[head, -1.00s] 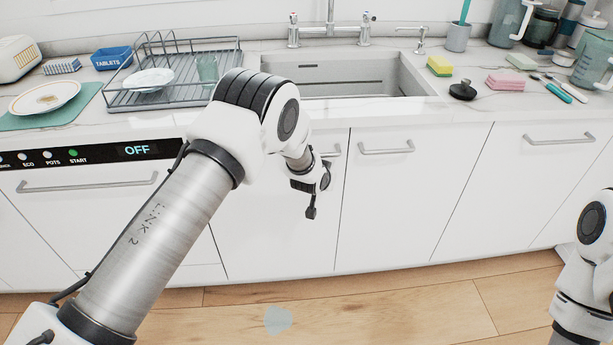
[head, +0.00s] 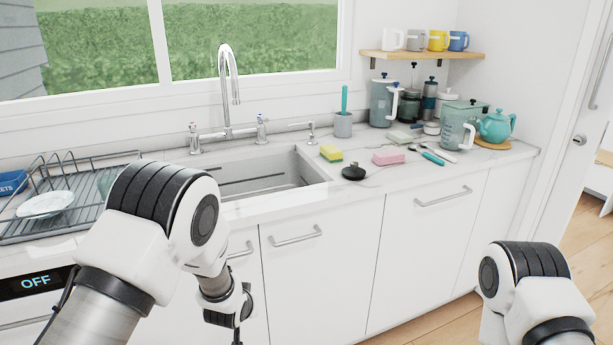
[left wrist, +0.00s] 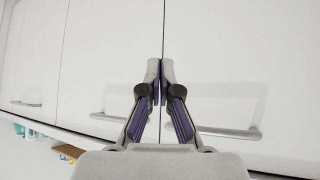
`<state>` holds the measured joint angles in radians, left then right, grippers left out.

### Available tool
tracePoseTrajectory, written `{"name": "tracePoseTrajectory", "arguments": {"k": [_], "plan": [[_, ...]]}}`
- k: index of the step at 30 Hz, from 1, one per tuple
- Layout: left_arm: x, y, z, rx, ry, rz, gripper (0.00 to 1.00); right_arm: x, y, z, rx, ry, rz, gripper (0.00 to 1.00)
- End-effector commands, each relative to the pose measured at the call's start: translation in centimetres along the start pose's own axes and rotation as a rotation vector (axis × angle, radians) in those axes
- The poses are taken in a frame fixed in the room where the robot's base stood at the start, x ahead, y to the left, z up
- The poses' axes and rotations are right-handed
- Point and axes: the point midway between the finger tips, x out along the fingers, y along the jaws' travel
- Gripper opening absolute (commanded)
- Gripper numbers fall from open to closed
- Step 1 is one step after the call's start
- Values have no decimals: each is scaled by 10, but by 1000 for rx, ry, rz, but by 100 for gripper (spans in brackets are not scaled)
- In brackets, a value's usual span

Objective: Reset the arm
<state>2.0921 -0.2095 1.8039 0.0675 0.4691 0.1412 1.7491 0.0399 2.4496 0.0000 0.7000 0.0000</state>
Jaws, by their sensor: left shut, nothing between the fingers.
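My left arm (head: 150,215) comes in from the left in the head view, bent in front of the sink cabinet. Its gripper is largely out of sight at the lower edge there. In the left wrist view my left gripper (left wrist: 161,75) is shut and empty, its fingertips together, pointing toward the white cabinet doors (left wrist: 215,55). My right arm (head: 530,290) shows at the lower right of the head view. Its gripper is not in view.
Mugs stand on a wall shelf (head: 420,55). Floor (head: 425,320) is free at the lower right.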

Motion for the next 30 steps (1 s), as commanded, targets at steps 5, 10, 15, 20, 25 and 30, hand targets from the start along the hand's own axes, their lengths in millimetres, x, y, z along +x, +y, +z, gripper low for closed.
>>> {"name": "tracePoseTrajectory", "arguments": {"k": [5,10,15,20,25,30], "plan": [[-26,-42,129,-74,-275,-43,0,-34,0,0,0,1,0,48],[-102,-69,263,-110,-556,-69,0,-55,0,0,0,1,0,48],[-187,-76,340,-108,-748,-59,0,-62,0,0,0,1,0,48],[-214,-73,350,-57,-766,-27,0,-59,0,0,0,0,0,48],[-212,-73,348,-48,-758,-24,0,-59,0,0,0,0,0,48],[-212,-73,348,-49,-758,-25,0,-59,0,0,0,1,0,48]]}}
